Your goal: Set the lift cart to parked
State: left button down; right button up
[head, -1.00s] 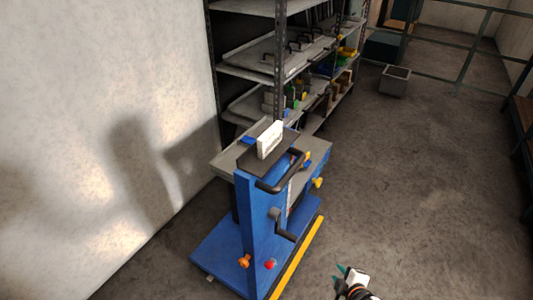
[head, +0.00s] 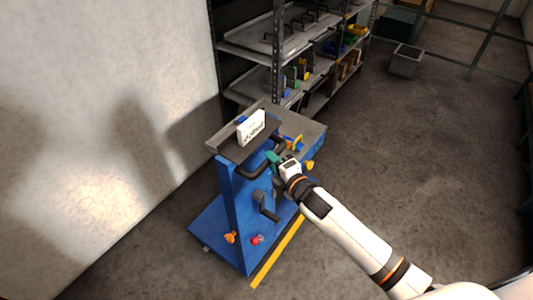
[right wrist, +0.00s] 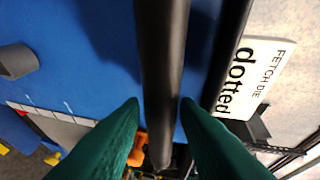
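The blue lift cart (head: 232,205) stands beside the shelf, with a grey top, a black handle bar (head: 252,171) and a dark crank (head: 266,207) on its near face. An orange knob (head: 230,237) and a red knob (head: 257,239) sit low on it, and a yellow knob (head: 309,165) at its right side. My right gripper (head: 272,160) is at the handle. In the right wrist view its green fingers (right wrist: 160,105) are apart, one on each side of the black bar (right wrist: 162,50); firm contact is not clear. My left gripper is out of view.
A white sign (head: 251,127) reading "FETCH DIE dotted" stands on the cart. A metal shelf (head: 277,65) with dies is behind it, and a pale wall (head: 90,110) is at the left. A grey bin (head: 405,61) stands on otherwise open floor to the right.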

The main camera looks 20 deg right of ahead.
aim_at(259, 159)
jog(key=x, duration=0.3)
jog(key=shift+w+a, duration=0.1)
jog(key=shift+w, duration=0.15)
grip_shut()
